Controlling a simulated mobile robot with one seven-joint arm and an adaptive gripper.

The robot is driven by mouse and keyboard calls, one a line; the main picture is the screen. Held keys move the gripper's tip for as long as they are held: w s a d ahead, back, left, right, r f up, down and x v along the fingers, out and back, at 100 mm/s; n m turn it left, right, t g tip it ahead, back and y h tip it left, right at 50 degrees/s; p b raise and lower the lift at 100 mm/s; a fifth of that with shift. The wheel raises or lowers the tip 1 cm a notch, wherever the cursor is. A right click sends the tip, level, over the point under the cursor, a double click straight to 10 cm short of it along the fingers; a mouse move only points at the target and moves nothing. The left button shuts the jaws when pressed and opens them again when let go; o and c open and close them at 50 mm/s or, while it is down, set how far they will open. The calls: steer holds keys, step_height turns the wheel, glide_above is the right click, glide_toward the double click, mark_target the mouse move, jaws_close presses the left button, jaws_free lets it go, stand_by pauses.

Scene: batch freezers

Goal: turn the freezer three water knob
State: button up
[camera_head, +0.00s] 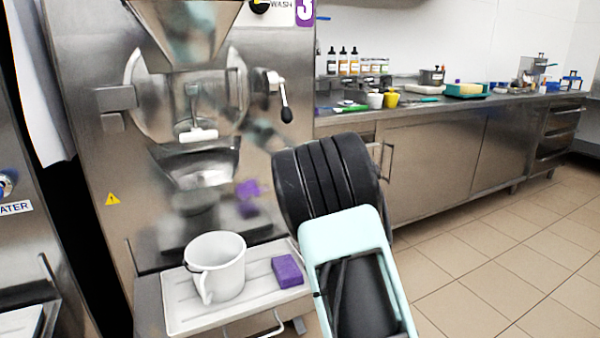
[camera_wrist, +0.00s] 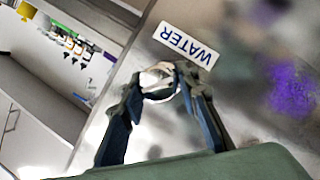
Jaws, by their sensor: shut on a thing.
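The freezer three water knob (camera_wrist: 158,78) is a round silvery knob beside the "WATER" label (camera_wrist: 186,45) in the wrist view. My gripper (camera_wrist: 162,82) has its two dark fingers closed around the knob, one on each side. In the head view, freezer three (camera_head: 108,160) is the steel machine with a purple "3" sign (camera_head: 305,12). There my own arm covers the knob, and my gripper's fingers are hidden.
A white jug (camera_head: 217,266) and a purple sponge (camera_head: 287,271) are on a white tray (camera_head: 180,318) before the freezer. A lever handle (camera_head: 286,107) sticks out from its front. A steel counter (camera_head: 430,165) with bottles and cups stands right. The tiled floor (camera_head: 510,255) is clear.

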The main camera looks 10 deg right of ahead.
steer(key=shift+n+t+h, duration=0.3)
steer(key=shift+n, duration=0.5)
steer(key=o, duration=1.2)
steer(key=shift+c, duration=0.2)
steer(key=s+r, duration=0.2)
steer(key=s, duration=1)
steer(key=shift+a, duration=0.25)
steer(key=shift+w, duration=0.1)
